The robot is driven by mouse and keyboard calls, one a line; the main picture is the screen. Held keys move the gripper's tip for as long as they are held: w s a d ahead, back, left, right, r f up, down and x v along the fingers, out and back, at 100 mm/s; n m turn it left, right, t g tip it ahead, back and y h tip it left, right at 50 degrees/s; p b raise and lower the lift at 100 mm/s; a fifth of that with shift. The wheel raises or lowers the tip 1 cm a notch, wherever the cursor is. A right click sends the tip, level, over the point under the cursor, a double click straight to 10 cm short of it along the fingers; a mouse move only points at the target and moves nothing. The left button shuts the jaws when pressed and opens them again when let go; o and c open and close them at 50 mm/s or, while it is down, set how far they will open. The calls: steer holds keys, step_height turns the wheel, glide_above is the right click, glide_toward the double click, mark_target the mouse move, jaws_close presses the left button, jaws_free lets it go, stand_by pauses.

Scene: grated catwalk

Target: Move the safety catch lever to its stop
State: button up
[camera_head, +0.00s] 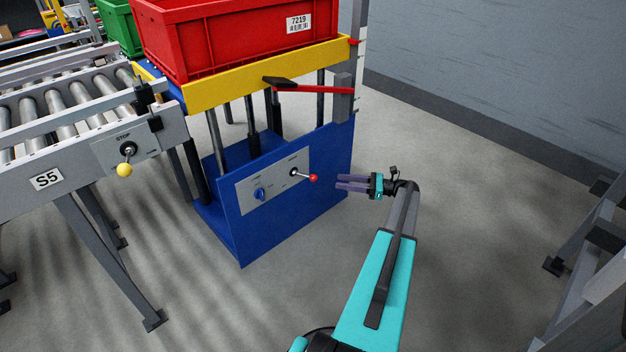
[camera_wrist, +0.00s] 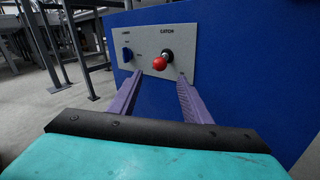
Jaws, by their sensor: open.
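The catch lever (camera_wrist: 160,62) has a red ball knob and sits on a grey panel marked CATCH in the wrist view. In the head view the lever's red knob (camera_head: 313,177) points right from the panel (camera_head: 246,194) on the blue lift base. My gripper (camera_head: 341,183) is open, its two purple fingers pointing left at the knob, just right of it. In the wrist view the fingers of my gripper (camera_wrist: 164,80) stand either side of and below the knob, with no clear contact. The lever's far end stop cannot be made out.
A blue rotary knob (camera_head: 259,193) sits left of the lever on the same panel. A red bar (camera_head: 305,89) and yellow rim with a red crate (camera_head: 235,35) are above. A roller conveyor (camera_head: 60,115) stands left.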

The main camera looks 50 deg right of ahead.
mark_target(313, 178)
steer(key=shift+b+x, duration=1.7)
steer(key=shift+x, duration=4.5)
